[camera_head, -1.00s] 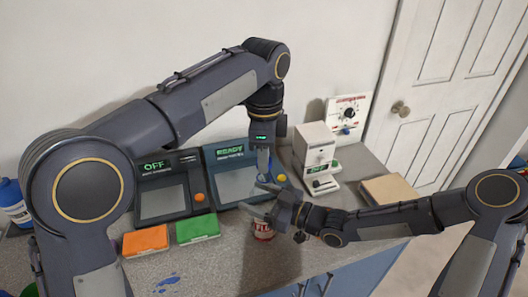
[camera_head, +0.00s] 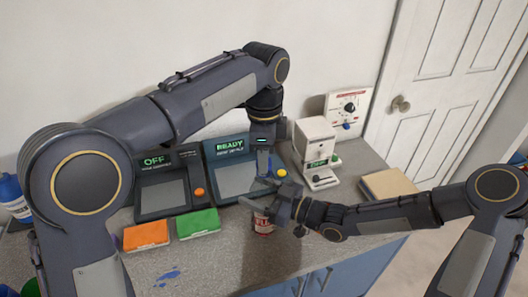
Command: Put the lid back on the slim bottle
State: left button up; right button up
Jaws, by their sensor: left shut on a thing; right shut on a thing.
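A slim bottle with a red and white label (camera_head: 263,224) stands out below my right gripper (camera_head: 262,192) near the counter's front. My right gripper comes in from the right and is shut on it; its fingers and wrist hide the bottle's upper part. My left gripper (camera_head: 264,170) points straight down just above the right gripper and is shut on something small. That would be the lid, but the fingers hide it and I cannot see its shape. I cannot tell whether it touches the bottle's mouth.
Two dark panels stand behind, one reading OFF (camera_head: 162,190), one READY (camera_head: 231,178). An orange box (camera_head: 146,235) and a green box (camera_head: 198,223) lie at left. A white device (camera_head: 314,146) and a beige box (camera_head: 388,185) stand at right. Blue marks (camera_head: 167,276) lie in front.

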pick_arm(q)
jog(key=shift+f, duration=0.55)
dwell(0.4)
